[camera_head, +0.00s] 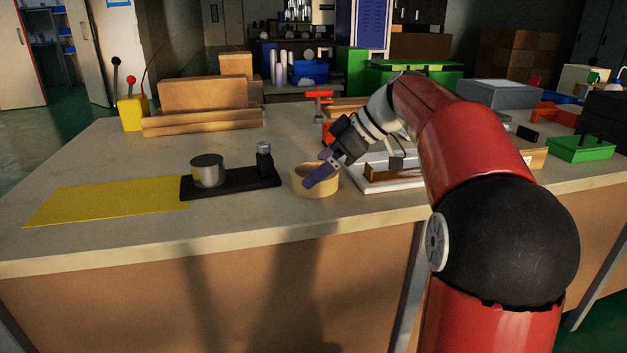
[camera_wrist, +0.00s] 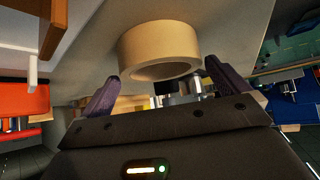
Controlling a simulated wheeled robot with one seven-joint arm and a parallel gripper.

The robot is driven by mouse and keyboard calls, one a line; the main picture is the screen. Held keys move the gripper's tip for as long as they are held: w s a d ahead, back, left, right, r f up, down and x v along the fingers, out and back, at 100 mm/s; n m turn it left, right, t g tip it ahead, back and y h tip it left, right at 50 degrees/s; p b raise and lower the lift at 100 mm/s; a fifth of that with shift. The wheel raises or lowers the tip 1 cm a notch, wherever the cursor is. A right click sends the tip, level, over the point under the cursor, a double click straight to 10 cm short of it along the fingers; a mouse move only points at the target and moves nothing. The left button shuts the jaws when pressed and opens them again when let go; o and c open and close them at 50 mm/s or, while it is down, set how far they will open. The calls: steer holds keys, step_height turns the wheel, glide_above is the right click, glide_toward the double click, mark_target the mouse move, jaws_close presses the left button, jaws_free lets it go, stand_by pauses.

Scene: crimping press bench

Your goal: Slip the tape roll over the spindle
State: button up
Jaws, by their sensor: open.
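The tape roll (camera_head: 323,190) is a tan ring lying flat on the bench. It also shows in the wrist view (camera_wrist: 158,38), just beyond and between the two fingers. My gripper (camera_head: 320,175) is open and tilted down at the roll, its purple fingers overlapping it in the head view. In the wrist view my gripper (camera_wrist: 162,73) has one finger to each side of the roll; I cannot tell whether either touches it.
A yellow mat (camera_head: 105,201) lies at the left. Cardboard boxes (camera_head: 203,93) and a yellow block with knobbed levers (camera_head: 131,113) stand behind. A white tray (camera_head: 382,184) lies right of the roll, under my arm. The bench front is clear.

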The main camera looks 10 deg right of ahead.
steer(key=shift+x, duration=1.4)
steer(key=c, duration=0.9)
